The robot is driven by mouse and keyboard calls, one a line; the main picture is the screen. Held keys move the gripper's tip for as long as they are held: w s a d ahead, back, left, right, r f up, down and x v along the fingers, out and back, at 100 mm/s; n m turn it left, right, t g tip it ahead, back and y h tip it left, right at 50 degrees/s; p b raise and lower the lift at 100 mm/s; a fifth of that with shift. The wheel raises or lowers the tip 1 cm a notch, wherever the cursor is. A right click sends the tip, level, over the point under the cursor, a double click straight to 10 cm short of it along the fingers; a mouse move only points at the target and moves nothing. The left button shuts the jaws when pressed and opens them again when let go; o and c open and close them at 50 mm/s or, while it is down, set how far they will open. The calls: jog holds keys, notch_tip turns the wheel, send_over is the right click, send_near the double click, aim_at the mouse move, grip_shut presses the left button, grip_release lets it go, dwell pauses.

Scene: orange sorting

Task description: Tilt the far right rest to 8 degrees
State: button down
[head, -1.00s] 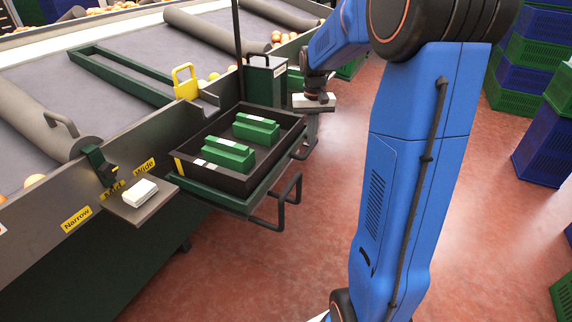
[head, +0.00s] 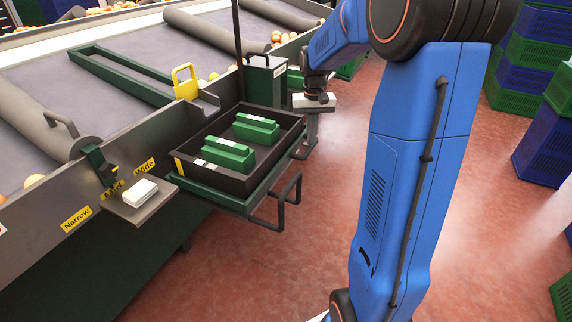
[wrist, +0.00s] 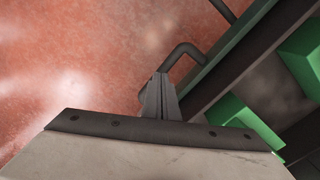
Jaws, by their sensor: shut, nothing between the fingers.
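A green-framed rest (head: 236,203) stands out from the side of the machine and carries a dark tray (head: 222,182) with green blocks in it. It looks close to level. A dark bar handle (head: 283,204) sticks out at its front, and another (head: 304,146) at its right side. I cannot tell for sure that this is the far right rest. My gripper (head: 310,142) points down just beyond its right side, partly behind the side handle. In the wrist view my gripper (wrist: 160,97) is shut and empty, close to a handle loop (wrist: 184,50). Contact is unclear.
A small shelf (head: 133,208) with a white block is at the left, beside yellow labels and a lever (head: 98,162). A yellow handle (head: 185,80) and a thin dark post stand behind the tray. Stacked crates (head: 540,150) are at the right.

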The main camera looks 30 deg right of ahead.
jog(key=shift+f, duration=1.75)
dwell(2.0)
jog(key=shift+r, duration=4.5)
jog(key=shift+a, duration=0.1)
jog(key=s+a+r+n+t, duration=0.2)
jog(key=s+a+r, duration=0.2)
jog(key=s+a, duration=0.75)
jog(key=s+a+f+n+t, duration=0.1)
jog(key=s+a+f, duration=0.1)
jog(key=s, duration=0.7)
jog(key=s+a+f+n+t, duration=0.1)
jog(key=s+a+f, duration=0.1)
jog(key=s, duration=0.7)
jog(key=shift+s+f+t, duration=0.35)
jog(key=shift+t, duration=0.05)
